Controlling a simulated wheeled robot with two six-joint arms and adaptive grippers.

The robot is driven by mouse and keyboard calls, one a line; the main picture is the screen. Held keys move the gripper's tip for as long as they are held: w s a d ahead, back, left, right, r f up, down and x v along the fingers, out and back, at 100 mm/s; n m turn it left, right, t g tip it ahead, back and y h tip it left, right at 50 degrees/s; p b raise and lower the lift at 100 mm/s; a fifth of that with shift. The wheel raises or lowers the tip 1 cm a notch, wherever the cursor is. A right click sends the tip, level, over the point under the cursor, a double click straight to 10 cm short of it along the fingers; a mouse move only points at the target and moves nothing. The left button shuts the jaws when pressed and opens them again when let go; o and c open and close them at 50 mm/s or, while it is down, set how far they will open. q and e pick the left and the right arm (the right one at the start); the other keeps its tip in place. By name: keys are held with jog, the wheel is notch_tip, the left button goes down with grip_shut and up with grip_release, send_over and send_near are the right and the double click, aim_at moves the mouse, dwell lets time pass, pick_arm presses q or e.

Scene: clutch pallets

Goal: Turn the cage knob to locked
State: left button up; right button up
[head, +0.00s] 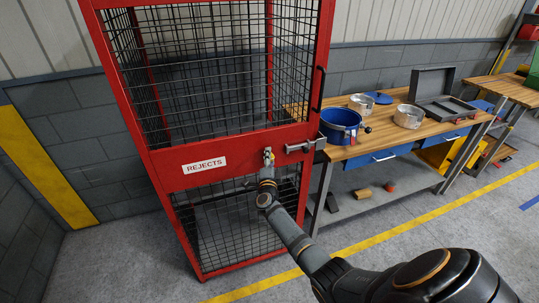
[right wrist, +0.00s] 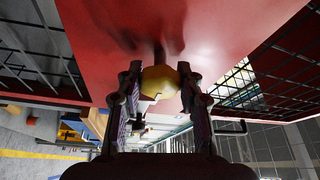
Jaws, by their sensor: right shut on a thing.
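The red cage (head: 240,150) with black mesh stands in the middle of the head view, with a REJECTS sign (head: 204,165) on its red cross panel. My right gripper (head: 268,160) is at this panel, to the right of the sign. In the right wrist view its two fingers are shut on the brass-yellow cage knob (right wrist: 158,82), one finger on each side. The knob sits on a short stem from the red panel. The gripper mostly hides it in the head view, and I cannot read its turn position. My left gripper is not in view.
A grey latch (head: 306,146) sits on the panel right of the knob. Free floor lies in front, crossed by a yellow line.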

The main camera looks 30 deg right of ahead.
jog(key=shift+m+g, duration=0.3)
jog(key=o, duration=1.2)
jog(key=v, duration=1.2)
jog(key=shift+f, duration=0.1)
